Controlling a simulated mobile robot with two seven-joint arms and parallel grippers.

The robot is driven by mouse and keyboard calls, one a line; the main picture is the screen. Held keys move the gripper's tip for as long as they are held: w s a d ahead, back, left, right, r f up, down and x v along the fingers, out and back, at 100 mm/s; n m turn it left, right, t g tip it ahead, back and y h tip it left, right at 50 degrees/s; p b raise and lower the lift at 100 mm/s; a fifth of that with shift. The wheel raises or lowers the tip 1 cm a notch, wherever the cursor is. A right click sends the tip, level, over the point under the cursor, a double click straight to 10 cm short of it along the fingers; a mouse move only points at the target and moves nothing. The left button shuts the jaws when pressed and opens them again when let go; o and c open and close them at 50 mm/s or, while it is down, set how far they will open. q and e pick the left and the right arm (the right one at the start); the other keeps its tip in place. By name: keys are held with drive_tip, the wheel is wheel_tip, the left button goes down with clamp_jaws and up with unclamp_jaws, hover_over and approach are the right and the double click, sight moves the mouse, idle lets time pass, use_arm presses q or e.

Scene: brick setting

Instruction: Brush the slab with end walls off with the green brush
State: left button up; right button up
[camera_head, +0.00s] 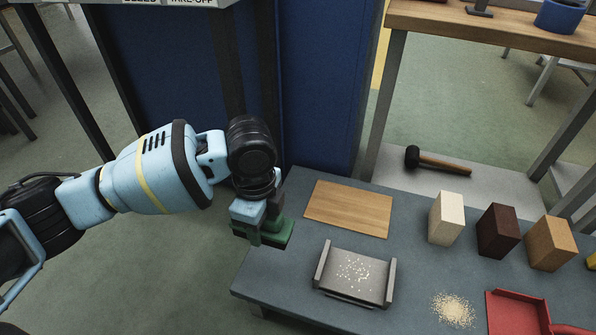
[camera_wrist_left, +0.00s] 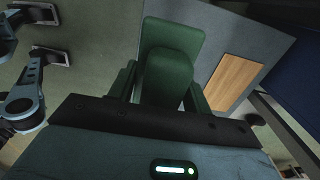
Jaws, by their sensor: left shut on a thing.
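The slab with end walls (camera_head: 372,289) is a grey piece with a raised wall at its left and right ends. It lies on the table, and white crumbs are scattered on its floor. My left gripper (camera_head: 262,222) is shut on the green brush (camera_head: 278,237) and holds it at the table's left edge, to the left of and behind the slab, apart from it. In the left wrist view the green brush (camera_wrist_left: 172,50) fills the space between the fingers. Its bristles are hidden. My right gripper is in neither view.
A wooden board (camera_head: 350,208) lies behind the slab. Cream (camera_head: 446,218), dark brown (camera_head: 498,231) and tan (camera_head: 551,243) blocks stand at the right. A crumb pile (camera_head: 453,309) and a red dustpan (camera_head: 515,315) lie at the front right. A blue panel (camera_head: 320,90) stands behind.

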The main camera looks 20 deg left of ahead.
use_arm(q)
drive_tip(key=s+a+r+n+p, duration=0.1)
drive_tip(key=s+a+r+n, duration=0.2)
drive_tip(key=s+r+n, duration=0.8)
drive_tip(key=n, duration=0.7)
drive_tip(key=shift+s+a, duration=0.2)
drive_tip(key=shift+s, duration=0.1)
drive_tip(key=shift+d+r, duration=0.1)
